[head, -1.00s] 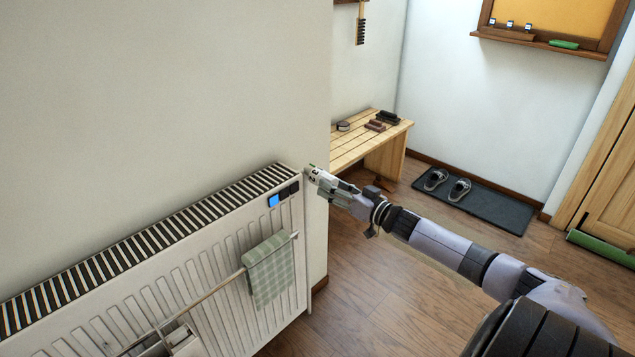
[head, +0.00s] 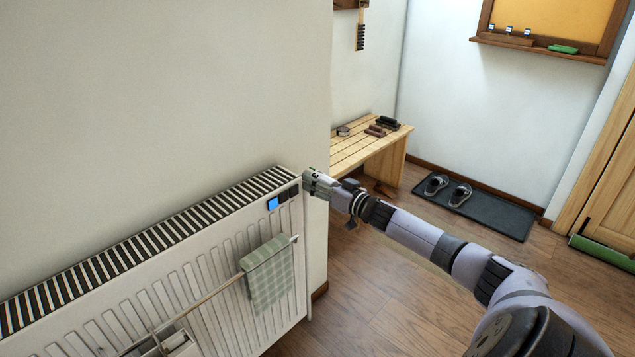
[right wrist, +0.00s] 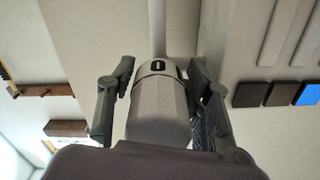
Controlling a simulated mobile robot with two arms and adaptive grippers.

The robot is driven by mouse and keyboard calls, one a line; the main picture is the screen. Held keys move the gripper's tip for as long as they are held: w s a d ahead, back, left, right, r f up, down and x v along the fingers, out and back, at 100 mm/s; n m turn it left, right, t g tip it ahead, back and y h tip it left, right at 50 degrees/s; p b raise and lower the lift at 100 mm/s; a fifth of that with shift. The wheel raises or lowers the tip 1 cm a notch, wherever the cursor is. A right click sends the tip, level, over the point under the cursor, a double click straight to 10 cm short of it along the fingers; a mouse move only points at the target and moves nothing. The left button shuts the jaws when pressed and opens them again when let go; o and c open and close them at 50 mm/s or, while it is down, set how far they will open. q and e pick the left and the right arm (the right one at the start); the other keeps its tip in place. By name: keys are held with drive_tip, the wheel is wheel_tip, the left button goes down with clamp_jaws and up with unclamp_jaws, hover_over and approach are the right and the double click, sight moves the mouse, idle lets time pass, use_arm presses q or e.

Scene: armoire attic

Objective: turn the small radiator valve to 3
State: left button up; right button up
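The radiator valve (right wrist: 158,115) is a pale grey cylindrical knob at the radiator's right end. In the right wrist view a dark 0 mark (right wrist: 155,67) shows at its far end. My right gripper (head: 312,180) is at the radiator's upper right corner and hides most of the valve in the head view. In the right wrist view my right gripper's fingers (right wrist: 161,78) stand on either side of the knob, with narrow gaps showing, so it looks open around it. My left gripper is out of view.
The white radiator (head: 215,262) runs along the wall, with a blue display (head: 273,203), a rail and a green checked towel (head: 268,272). A wooden bench (head: 362,149) and a shoe mat (head: 497,217) stand behind. The floor right of the radiator is clear.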

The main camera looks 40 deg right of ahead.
drive_tip(key=c, duration=0.8)
